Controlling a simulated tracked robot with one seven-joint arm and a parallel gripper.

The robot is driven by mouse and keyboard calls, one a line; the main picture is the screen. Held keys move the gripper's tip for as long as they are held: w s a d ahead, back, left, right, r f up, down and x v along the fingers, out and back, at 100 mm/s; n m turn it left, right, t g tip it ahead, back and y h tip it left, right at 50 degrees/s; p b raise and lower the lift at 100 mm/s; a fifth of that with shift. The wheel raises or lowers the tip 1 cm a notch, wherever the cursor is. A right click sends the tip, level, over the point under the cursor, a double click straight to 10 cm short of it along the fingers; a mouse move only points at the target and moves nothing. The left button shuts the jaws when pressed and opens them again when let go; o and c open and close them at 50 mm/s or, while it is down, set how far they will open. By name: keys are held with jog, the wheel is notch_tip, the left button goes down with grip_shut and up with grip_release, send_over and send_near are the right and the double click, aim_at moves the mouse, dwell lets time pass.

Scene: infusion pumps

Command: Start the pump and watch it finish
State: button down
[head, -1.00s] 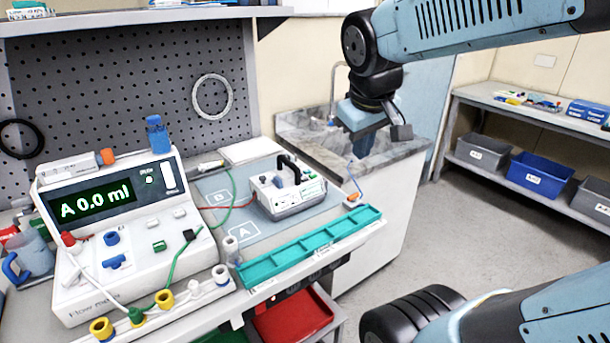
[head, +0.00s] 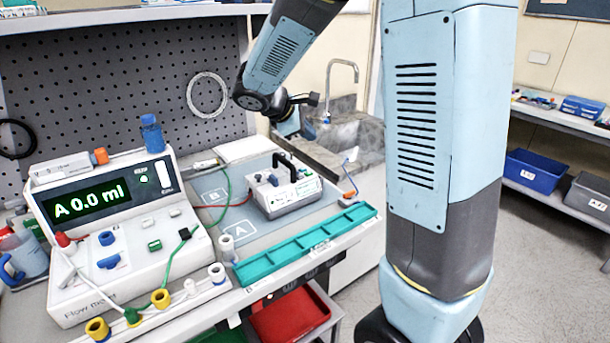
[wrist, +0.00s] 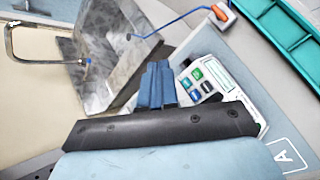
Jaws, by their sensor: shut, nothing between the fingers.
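The infusion pump (head: 285,194) is a small white box with a black handle on a blue-grey mat (head: 250,225) marked A and B. In the wrist view, the pump's panel (wrist: 207,75) shows green, teal and dark buttons, partly hidden behind my gripper's dark body. My gripper (wrist: 157,80) has its blue fingers shut and empty; they appear beside the panel in that view. In the head view my gripper (head: 288,127) hangs behind and above the pump, apart from it. The flow meter (head: 118,235) at the left reads "A 0.0 ml" in green.
A teal compartment tray (head: 300,244) lies along the bench front. Red and green tubes run between meter and pump. A sink (head: 350,138) with a tap stands behind at right. My arm's blue link blocks the head view right of the bench.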

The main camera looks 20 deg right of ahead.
aim_at(306, 174)
jog(key=shift+w+f, duration=0.1)
jog(key=shift+w, duration=0.1)
jog(key=shift+f, duration=4.4)
jog(key=shift+f, duration=0.1)
jog(key=shift+w+f, duration=0.1)
jog(key=shift+f, duration=0.15)
